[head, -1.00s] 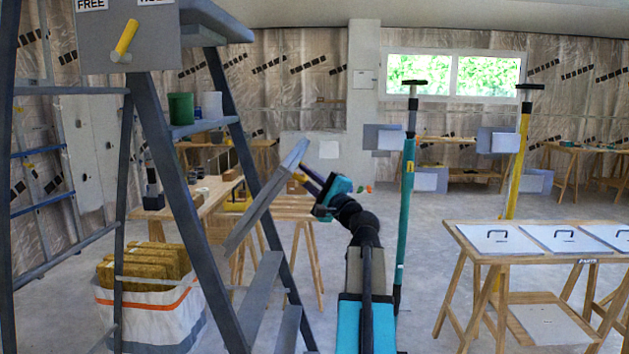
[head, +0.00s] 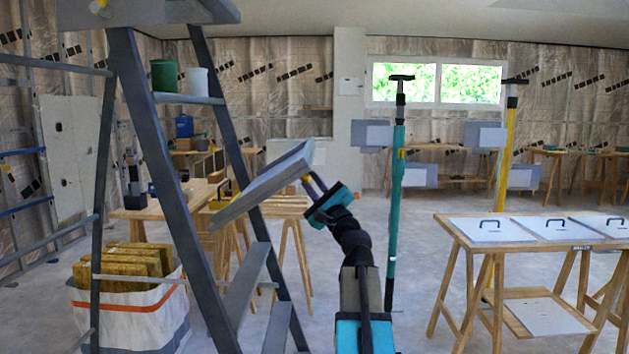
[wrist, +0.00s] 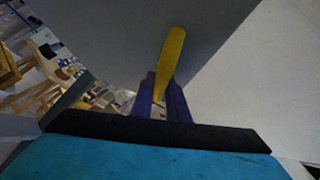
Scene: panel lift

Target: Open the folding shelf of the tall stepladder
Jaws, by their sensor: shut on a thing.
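The tall stepladder (head: 163,160) has grey-blue legs and stands at the left in the head view. Its folding shelf (head: 262,187) is a grey panel on the ladder's right side, sloping up to the right and not level. My gripper (head: 309,186) is at the shelf's right end, below its raised edge. In the wrist view, the purple fingers (wrist: 160,97) are shut around the lower part of a yellow handle (wrist: 173,52) on the shelf's grey underside (wrist: 115,35). The fingertips' exact contact is partly hidden.
A green pot (head: 164,75) and a white pot (head: 198,82) stand on a small upper ledge. A bag of yellow blocks (head: 130,315) sits at the ladder's foot. A teal post (head: 397,180) stands right of my arm. A trestle table (head: 450,228) is at right.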

